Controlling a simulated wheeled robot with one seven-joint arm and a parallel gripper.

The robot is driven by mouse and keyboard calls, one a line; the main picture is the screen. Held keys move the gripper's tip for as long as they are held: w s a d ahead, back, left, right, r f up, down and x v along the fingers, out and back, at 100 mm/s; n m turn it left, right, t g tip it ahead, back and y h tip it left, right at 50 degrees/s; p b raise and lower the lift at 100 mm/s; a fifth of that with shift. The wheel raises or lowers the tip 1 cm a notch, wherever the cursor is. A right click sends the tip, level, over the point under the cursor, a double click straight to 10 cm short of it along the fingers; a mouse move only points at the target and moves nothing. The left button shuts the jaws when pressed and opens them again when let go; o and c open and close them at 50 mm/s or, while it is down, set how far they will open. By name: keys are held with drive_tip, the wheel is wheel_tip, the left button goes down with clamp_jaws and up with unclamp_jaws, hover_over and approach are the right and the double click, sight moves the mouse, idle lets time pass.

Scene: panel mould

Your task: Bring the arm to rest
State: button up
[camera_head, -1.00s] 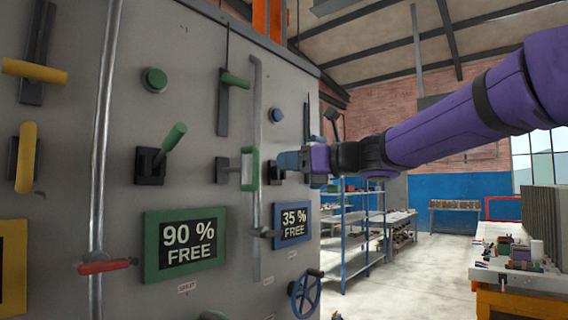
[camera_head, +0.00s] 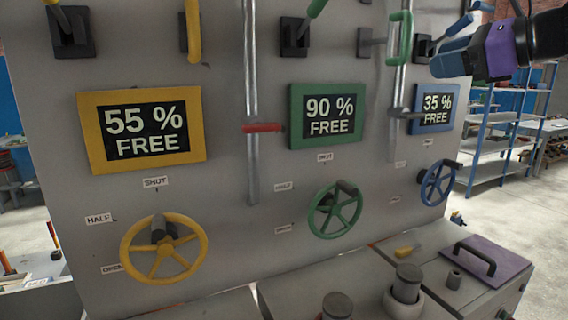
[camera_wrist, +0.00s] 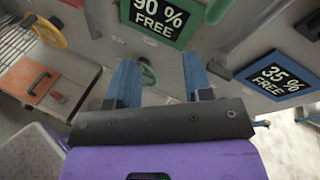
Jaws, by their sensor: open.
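My gripper, with a purple body and blue fingers (camera_head: 452,62), is at the upper right of the head view, in front of the panel. It appears just right of the green bar handle (camera_head: 401,38) and above the blue-framed 35 % sign (camera_head: 435,108). In the wrist view the two blue fingers (camera_wrist: 160,80) stand wide apart with nothing held between them. Part of a green wheel (camera_wrist: 148,72) shows in the gap behind them. Most of my arm is outside the head view.
The grey panel (camera_head: 225,220) carries yellow (camera_head: 163,250), green (camera_head: 335,210) and blue (camera_head: 437,184) wheels, signs and levers. A bench below holds a purple plate with a black handle (camera_head: 485,262) and dark knobs.

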drive_tip(key=s+d+f+n+g+h, duration=0.2)
drive_tip(key=s+f+n+g+h, duration=0.4)
drive_tip(key=s+f+n, duration=1.2)
wheel_tip(320, 180, down, 3)
drive_tip(key=n+h, duration=0.3)
drive_tip(key=n, duration=0.2)
drive_tip(key=shift+s+g+h, duration=0.2)
drive_tip(key=shift+g+h, duration=0.1)
